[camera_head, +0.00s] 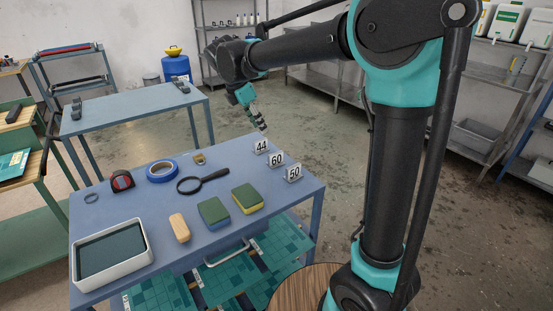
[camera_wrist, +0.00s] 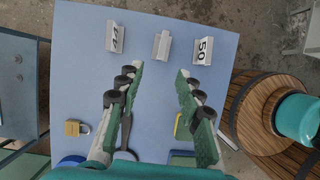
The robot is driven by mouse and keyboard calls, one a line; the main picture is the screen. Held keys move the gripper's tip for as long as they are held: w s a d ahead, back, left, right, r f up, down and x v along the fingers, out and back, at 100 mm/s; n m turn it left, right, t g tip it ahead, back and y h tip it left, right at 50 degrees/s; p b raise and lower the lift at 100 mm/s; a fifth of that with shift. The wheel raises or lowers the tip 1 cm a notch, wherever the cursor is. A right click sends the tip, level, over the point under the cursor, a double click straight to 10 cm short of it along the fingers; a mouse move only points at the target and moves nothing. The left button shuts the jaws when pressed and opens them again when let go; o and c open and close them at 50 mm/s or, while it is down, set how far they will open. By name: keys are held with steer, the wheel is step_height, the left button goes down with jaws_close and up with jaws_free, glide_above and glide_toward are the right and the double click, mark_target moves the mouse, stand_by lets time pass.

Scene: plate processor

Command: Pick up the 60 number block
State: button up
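The 60 number block (camera_head: 277,160) is a small white block with dark digits on the blue table (camera_head: 140,205), near its right edge. It stands between the 44 block (camera_head: 261,146) and the 50 block (camera_head: 293,173). In the wrist view the middle block (camera_wrist: 161,45) is apart from the 44 block (camera_wrist: 115,37) and the 50 block (camera_wrist: 202,50); its digits cannot be read there. My gripper (camera_head: 259,118) is above the table's far right corner area. In the wrist view my gripper (camera_wrist: 158,76) is open and empty, with the middle block beyond and between its fingertips.
On the table are a magnifying glass (camera_head: 203,181), a brass padlock (camera_head: 199,158), two sponges (camera_head: 214,212) (camera_head: 247,198), blue tape (camera_head: 162,171), a tape measure (camera_head: 121,181), a wooden piece (camera_head: 179,228) and a white tray (camera_head: 148,243). Space around the number blocks is mostly clear.

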glide_above(276, 153)
steer(key=s+a, duration=0.1)
steer(key=a, duration=0.2)
step_height(276, 153, down, 9)
steer(key=shift+d+r, duration=0.1)
steer(key=shift+r, duration=0.05)
steer(key=shift+d+x, duration=0.15)
steer(key=shift+x, duration=1.35)
steer(key=shift+d+x, duration=0.15)
steer(key=shift+x, duration=1.4)
steer(key=shift+s+r, duration=0.1)
steer(key=shift+r, duration=0.05)
jaws_close()
